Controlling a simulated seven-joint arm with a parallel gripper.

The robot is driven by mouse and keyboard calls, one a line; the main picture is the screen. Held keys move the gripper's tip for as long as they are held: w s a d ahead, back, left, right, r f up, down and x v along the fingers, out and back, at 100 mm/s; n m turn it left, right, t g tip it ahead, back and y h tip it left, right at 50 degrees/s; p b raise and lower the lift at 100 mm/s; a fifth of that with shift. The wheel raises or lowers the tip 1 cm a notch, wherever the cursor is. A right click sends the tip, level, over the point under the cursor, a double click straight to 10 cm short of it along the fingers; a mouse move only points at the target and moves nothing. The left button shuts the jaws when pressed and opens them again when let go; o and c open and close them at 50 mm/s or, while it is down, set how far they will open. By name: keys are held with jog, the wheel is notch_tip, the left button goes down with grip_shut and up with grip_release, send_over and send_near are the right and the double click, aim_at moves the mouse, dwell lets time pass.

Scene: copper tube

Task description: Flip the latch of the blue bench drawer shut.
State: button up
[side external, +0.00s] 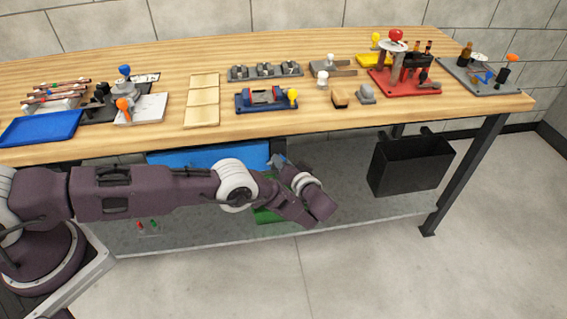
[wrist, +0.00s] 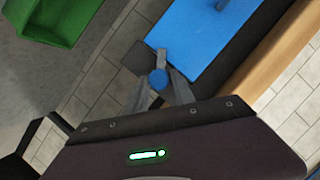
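The blue drawer (side external: 208,155) is under the front edge of the bench. In the wrist view its blue face (wrist: 205,40) fills the upper middle, with a grey handle at the top. The latch shows as a blue round knob (wrist: 158,78) with a short grey arm by the drawer's lower left corner. My gripper (wrist: 161,84) is at the knob, one grey finger on each side of it. Whether the fingers press on the knob is unclear. In the side view my gripper (side external: 277,161) is at the drawer's right end, and my wrist hides the latch.
A green bin (wrist: 52,18) sits on the lower shelf (side external: 350,205), below my wrist. A black bin (side external: 412,165) hangs at the right. The wooden bench top (side external: 330,125) is above my gripper and carries several fixtures.

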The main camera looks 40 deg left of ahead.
jog(key=shift+o, duration=1.3)
jog(key=v, duration=0.7)
jog(key=shift+d, duration=0.1)
jog(key=w+a+f+n+t+h, duration=0.1)
jog(key=w+a+f+n+h, duration=0.1)
jog(key=a, duration=0.4)
jog(key=shift+w+a+n+t, duration=0.15)
jog(key=shift+w+n+t, duration=0.15)
jog(key=shift+w+n, duration=0.6)
